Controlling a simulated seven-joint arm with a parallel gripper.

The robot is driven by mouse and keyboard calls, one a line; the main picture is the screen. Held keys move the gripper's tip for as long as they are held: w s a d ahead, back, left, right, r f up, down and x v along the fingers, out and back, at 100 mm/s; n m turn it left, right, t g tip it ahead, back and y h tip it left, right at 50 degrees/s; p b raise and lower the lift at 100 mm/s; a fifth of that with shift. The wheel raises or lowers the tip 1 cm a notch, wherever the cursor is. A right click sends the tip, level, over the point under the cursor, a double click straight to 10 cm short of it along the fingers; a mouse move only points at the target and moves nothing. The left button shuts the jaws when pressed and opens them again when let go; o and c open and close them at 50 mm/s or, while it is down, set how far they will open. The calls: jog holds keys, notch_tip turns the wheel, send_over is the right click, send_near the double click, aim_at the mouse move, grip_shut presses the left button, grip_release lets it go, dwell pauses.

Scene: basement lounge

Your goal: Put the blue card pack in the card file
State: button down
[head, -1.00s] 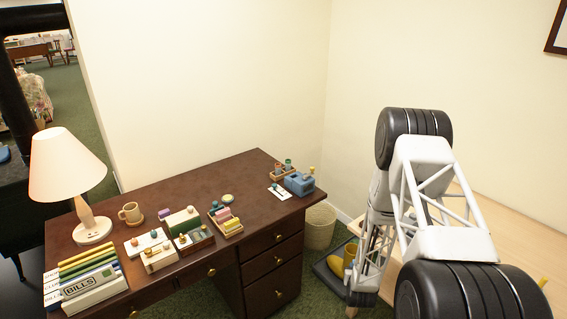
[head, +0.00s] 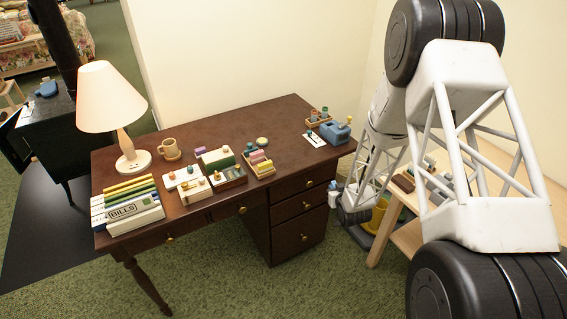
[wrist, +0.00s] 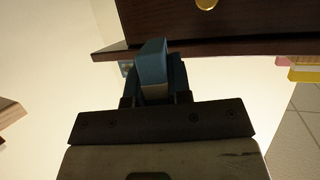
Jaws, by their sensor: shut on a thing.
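The pack is held clear, in front of the dark desk edge. My fingers and the pack cannot be made out in the head view. On the dark desk (head: 290,116), a small wooden tray (head: 267,173) holds pink and yellow packs; it may be the card file, but I cannot tell for sure.
A lamp (head: 128,160), a mug (head: 168,148), a BILLS file (head: 135,212), several small boxes and a blue desk device (head: 335,133) stand on the desk. A light wood table (head: 384,237) with small items is at the right, with a yellow container (head: 377,215) below.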

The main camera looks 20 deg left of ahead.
jog(key=s+a+r+n+g+y, duration=0.1)
jog(key=s+a+r+n+y, duration=0.1)
jog(key=a+r, duration=0.3)
jog(key=s+a+r+n+g+y, duration=0.2)
jog(key=s+a+r, duration=0.3)
jog(key=a, duration=0.5)
jog(key=shift+a+r, duration=0.25)
jog(key=shift+r, duration=0.3)
jog(key=shift+w, duration=0.15)
send_over(283, 162)
jog(key=s+d, duration=0.1)
jog(key=s, duration=0.1)
jog(key=shift+w+f, duration=0.25)
jog(key=shift+f, duration=0.45)
jog(key=shift+w, duration=0.1)
jog(key=shift+w+a, duration=0.3)
jog(key=shift+w, duration=0.2)
jog(key=shift+w+a+f, duration=0.15)
jog(key=shift+w+f, duration=0.1)
jog(key=shift+f, duration=1.4)
jog(key=shift+f, duration=0.1)
